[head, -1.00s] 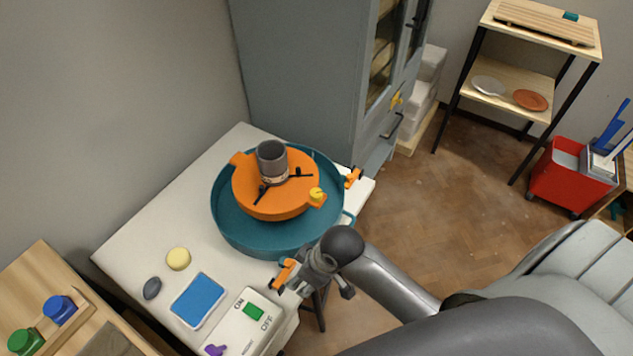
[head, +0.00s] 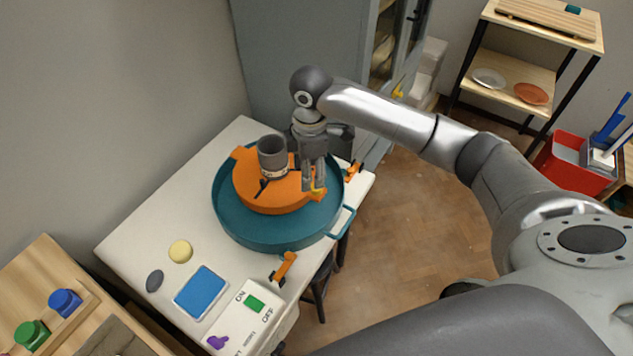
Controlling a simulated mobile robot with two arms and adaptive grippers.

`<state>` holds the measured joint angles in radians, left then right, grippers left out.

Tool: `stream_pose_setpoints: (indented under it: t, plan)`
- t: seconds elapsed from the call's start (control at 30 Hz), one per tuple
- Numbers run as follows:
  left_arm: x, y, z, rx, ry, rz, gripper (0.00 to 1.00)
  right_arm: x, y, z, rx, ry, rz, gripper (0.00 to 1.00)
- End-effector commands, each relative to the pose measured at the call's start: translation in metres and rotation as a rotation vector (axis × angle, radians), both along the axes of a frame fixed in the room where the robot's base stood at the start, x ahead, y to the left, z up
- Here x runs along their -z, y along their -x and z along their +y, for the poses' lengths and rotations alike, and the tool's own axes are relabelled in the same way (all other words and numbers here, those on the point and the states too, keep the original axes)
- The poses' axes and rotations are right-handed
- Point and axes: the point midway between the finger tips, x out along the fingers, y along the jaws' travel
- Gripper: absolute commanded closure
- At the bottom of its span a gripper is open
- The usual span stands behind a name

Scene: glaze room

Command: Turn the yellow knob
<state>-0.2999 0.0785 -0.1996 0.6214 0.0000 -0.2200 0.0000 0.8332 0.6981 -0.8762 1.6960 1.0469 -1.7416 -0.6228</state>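A small yellow knob (head: 319,192) sits on the right front edge of the orange round fixture (head: 270,204). The fixture rests in the teal basin (head: 230,228) on the white table. My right gripper (head: 314,188) points down at the knob, its fingertips right at it and covering part of it. I cannot tell if the fingers are closed on the knob. A grey cup (head: 272,156) stands on the fixture, just left of the gripper. My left gripper is not in view.
A blue sponge-like block (head: 201,290), a yellow disc (head: 180,251) and an ON/OFF panel (head: 252,304) are at the table's front. A grey cabinet (head: 300,50), with a yellow part (head: 398,94) on its door, stands behind.

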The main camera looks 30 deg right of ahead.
Motion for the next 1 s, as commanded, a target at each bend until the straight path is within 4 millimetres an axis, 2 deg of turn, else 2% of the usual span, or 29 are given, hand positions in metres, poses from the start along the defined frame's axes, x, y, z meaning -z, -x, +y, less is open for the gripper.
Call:
stream_pose_setpoints:
  t: [0.03, 0.13, 0.23, 0.33, 0.47, 0.8, 1.0]
  plan:
    - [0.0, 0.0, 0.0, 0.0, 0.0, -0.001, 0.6, -0.01, -0.006, -0.009, -0.004, 0.012, 0.002, 0.5]
    - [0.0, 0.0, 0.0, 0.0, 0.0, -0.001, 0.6, -0.021, -0.01, -0.02, -0.012, 0.024, 0.015, 0.5]
    - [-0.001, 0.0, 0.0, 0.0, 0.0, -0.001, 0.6, -0.025, -0.011, -0.026, -0.017, 0.028, 0.023, 0.5]
    - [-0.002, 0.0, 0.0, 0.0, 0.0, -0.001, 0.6, -0.022, -0.012, -0.027, -0.017, 0.029, 0.026, 0.5]
    - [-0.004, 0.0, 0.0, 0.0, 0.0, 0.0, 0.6, -0.004, -0.01, -0.026, -0.017, 0.028, 0.029, 0.5]
    - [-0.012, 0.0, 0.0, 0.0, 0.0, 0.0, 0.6, 0.059, -0.01, -0.026, -0.017, 0.029, 0.026, 0.5]
    - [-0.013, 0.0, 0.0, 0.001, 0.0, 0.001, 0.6, 0.078, -0.011, -0.026, -0.017, 0.028, 0.024, 0.5]
